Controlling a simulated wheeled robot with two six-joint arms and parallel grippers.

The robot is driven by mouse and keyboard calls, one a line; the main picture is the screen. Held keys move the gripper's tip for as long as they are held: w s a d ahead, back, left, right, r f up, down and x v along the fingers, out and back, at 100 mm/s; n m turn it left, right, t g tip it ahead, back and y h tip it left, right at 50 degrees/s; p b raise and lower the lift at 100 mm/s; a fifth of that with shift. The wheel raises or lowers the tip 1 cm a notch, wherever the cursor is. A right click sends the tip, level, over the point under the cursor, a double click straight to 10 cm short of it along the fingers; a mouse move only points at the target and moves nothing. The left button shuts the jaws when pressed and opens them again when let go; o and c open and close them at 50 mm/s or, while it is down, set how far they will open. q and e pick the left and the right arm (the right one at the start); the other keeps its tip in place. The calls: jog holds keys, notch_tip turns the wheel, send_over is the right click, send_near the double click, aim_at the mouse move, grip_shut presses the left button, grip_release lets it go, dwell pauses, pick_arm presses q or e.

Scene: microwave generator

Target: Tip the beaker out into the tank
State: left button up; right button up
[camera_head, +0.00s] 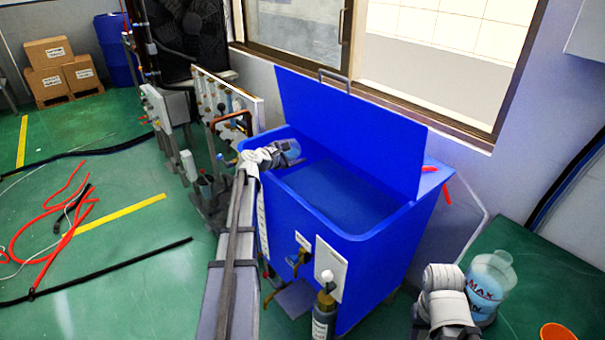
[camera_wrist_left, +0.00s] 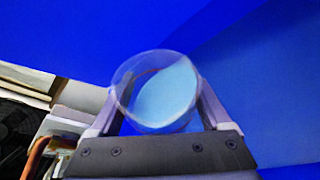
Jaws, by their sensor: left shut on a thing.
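My left gripper (camera_head: 279,154) is over the left rim of the blue tank (camera_head: 392,238), shut on a clear beaker (camera_head: 291,147). In the left wrist view the beaker (camera_wrist_left: 125,95) sits between the two fingers (camera_wrist_left: 155,110), its round mouth showing and pale blue liquid (camera_wrist_left: 166,95) inside. The beaker looks tilted; no stream of liquid shows. The tank's blue lid (camera_head: 350,125) stands open. The tank's inside looks dark blue. Part of my right arm's end (camera_head: 446,300) shows at the lower right; its fingers cannot be made out.
A second clear container (camera_head: 489,287) with red lettering and blue liquid stands on a green surface (camera_head: 545,285) at the lower right, beside an orange round thing (camera_head: 557,332). Pipes and gauges (camera_head: 222,100) stand left of the tank. Red hoses (camera_head: 66,225) lie on the floor.

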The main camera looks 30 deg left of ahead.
aim_at(297, 144)
pick_arm(q)
jog(key=shift+d+r+m+t+y, duration=0.1)
jog(key=shift+r+m+t+y, duration=0.55)
jog(key=shift+m, duration=0.55)
dwell(1.2)
jog(key=shift+r+m+t+y+b, duration=0.25)
jog(key=shift+r+m+t+b, duration=0.2)
jog(key=shift+r+m, duration=0.65)
dwell(1.6)
jog(key=shift+s+d+r+m+t, duration=0.2)
jog(key=shift+s+d+m+t, duration=0.1)
jog(key=shift+d+m, duration=0.5)
dwell(0.6)
jog(key=shift+d+r+m+t+b, duration=0.1)
jog(key=shift+r+m+t+b, duration=0.35)
jog(key=shift+m, duration=0.55)
dwell(0.5)
